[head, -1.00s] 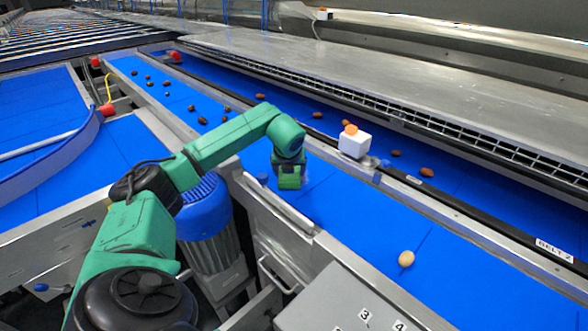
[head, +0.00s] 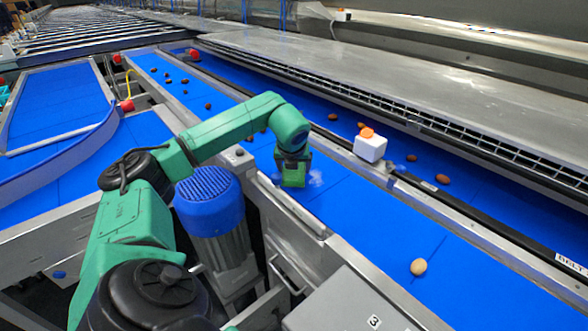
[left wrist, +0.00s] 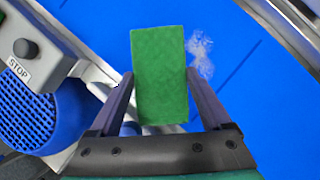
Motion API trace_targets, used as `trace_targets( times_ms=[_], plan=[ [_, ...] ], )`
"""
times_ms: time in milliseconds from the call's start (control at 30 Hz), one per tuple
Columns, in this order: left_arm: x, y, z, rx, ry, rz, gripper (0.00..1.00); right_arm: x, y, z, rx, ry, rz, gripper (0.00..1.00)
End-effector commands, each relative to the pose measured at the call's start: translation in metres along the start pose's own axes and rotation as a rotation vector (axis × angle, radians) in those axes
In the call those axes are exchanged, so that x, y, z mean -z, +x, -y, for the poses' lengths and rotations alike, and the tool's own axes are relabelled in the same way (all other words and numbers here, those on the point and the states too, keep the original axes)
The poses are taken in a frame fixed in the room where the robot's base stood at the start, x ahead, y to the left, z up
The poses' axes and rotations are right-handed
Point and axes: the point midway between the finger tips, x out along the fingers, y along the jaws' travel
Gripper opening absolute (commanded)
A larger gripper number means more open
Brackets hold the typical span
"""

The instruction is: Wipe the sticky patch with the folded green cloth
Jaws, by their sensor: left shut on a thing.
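The folded green cloth (left wrist: 160,75) is a flat rectangular pad between the fingers of my left gripper (left wrist: 157,98) in the left wrist view. In the head view the left gripper (head: 293,160) is shut on the cloth (head: 293,180), low over the near blue belt. I cannot tell whether the cloth touches the belt. The sticky patch is a pale whitish smear (left wrist: 200,52) just right of the cloth in the left wrist view. It also shows in the head view (head: 316,178), right beside the cloth. The cloth may hide part of it. My right gripper is not in view.
A white box with an orange top (head: 370,148) stands on the rail beyond the belt. A pale round item (head: 418,267) lies on the near belt at right. Dark dates lie on both belts. A blue motor (head: 210,200) stands below my left arm. A STOP button (left wrist: 25,48) is at left.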

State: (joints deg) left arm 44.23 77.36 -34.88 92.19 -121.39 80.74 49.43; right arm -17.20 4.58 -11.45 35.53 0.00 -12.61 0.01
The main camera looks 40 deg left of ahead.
Motion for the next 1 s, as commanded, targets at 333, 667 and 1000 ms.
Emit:
trace_targets(
  times_ms=[333,667,1000],
  plan=[
    [-0.015,-0.024,0.000,0.003,-0.001,0.005,0.00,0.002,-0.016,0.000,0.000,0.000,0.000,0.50],
    [-0.027,-0.044,0.000,0.004,-0.002,0.009,0.00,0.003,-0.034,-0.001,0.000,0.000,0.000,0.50],
    [-0.028,-0.049,0.000,0.000,0.000,0.000,0.00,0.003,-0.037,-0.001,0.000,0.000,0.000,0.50]
  ],
)
